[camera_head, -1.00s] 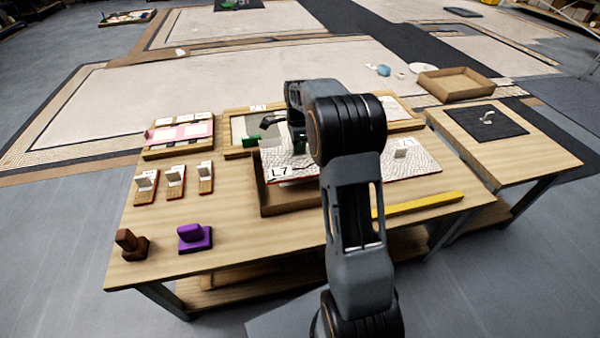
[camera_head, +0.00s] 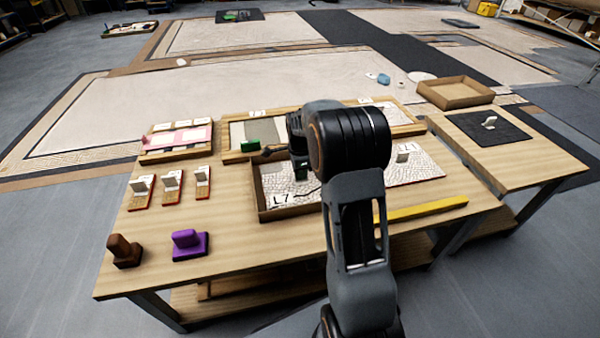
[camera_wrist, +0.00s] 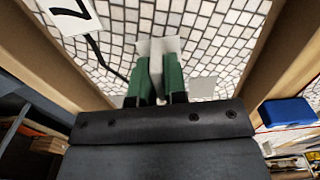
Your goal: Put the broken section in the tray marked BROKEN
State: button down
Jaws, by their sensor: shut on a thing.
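The mosaic section marked L7 (camera_head: 282,196) has white tiles and a dark crack-like line. It lies inside a wooden tray (camera_head: 257,187) at the middle of the table; the tray's walls (camera_wrist: 291,50) rise on both sides in the wrist view. The section (camera_wrist: 205,35) carries a pale upright tab (camera_wrist: 157,47). My gripper (camera_wrist: 159,78) has green fingers shut on this tab; it also shows in the head view (camera_head: 300,172), partly hidden by my arm. I cannot read any BROKEN marking on the tray.
Another mosaic section (camera_head: 415,165) with a tab lies right of my arm. A yellow bar (camera_head: 425,208) lies at the front. Purple (camera_head: 190,245) and brown (camera_head: 124,252) blocks stand front left. A side table (camera_head: 535,155) holds a black mat (camera_head: 468,124).

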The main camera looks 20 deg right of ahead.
jog(key=shift+f, duration=0.1)
jog(key=c, duration=1.2)
grip_release()
jog(key=shift+o, duration=0.2)
notch_tip(320, 180, up, 12)
jog(key=p, duration=0.4)
